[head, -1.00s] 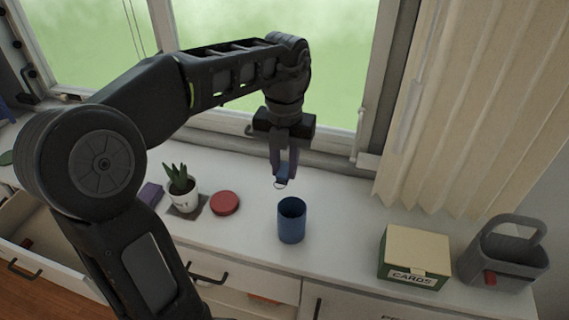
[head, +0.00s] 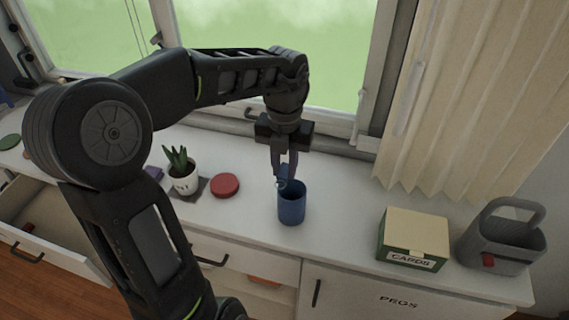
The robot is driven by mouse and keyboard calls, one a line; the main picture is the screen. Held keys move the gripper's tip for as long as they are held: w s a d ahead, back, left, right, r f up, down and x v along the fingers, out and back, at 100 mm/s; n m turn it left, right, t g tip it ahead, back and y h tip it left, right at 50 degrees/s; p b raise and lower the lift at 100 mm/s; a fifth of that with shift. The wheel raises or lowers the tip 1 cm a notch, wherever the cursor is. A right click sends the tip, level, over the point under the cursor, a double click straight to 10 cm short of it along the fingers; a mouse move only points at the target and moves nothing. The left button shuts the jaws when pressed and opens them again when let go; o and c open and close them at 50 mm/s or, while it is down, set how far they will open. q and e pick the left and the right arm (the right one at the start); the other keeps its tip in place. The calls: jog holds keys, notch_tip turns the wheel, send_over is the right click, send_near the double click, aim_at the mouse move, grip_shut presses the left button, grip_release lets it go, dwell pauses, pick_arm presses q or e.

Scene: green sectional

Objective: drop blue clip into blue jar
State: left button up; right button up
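The blue jar (head: 292,208) stands upright and open on the white counter, near the middle of the head view. My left gripper (head: 285,175) points down just above and behind the jar's mouth. It is shut on the small blue clip (head: 284,171), which shows between its fingertips. A small metal ring hangs at the clip's lower end, close to the jar's left back rim. I cannot tell whether the ring is over the mouth or just behind it. My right gripper is not in view.
A red lid (head: 225,186) and a potted plant (head: 182,172) stand left of the jar. A cards box (head: 414,237) and a grey caddy (head: 503,238) stand to the right. An open drawer (head: 52,225) is at lower left. The counter between jar and box is clear.

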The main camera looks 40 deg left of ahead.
aim_at(284, 170)
pick_arm(q)
jog(key=o, duration=0.5)
jog(key=shift+o, duration=0.2)
jog(key=shift+r, duration=0.1)
notch_tip(284, 170, up, 8)
jog(key=shift+f, duration=0.15)
dwell(0.8)
